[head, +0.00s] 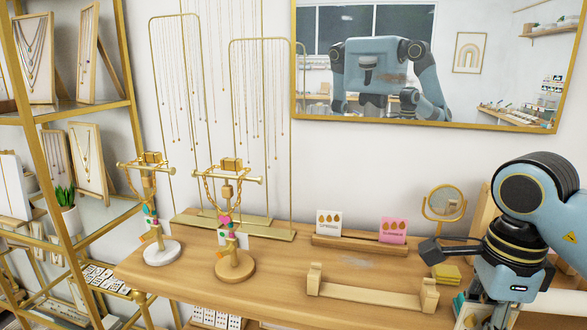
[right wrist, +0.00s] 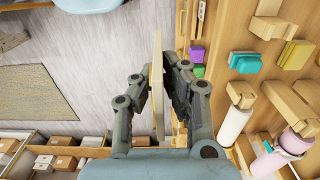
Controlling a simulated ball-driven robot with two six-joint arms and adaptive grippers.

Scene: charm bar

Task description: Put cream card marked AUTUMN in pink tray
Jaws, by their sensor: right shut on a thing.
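In the right wrist view my right gripper (right wrist: 158,75) is shut on a thin, cream-coloured flat piece (right wrist: 157,60), seen nearly edge-on. No marking on it is readable, so I cannot confirm it is the AUTUMN card. In the head view my right arm comes down at the right end of the wooden counter (head: 200,280), and its fingertips are hard to make out. I cannot identify a pink tray in either view. My left gripper is not in view.
A white card (head: 328,223) and a pink card (head: 393,230) stand on a wooden holder. An empty wooden rack (head: 370,292) is in front. A round mirror (head: 445,203) and jewellery stands (head: 235,262) are on the counter. Purple (right wrist: 196,54) and teal (right wrist: 243,64) blocks lie beside the gripper.

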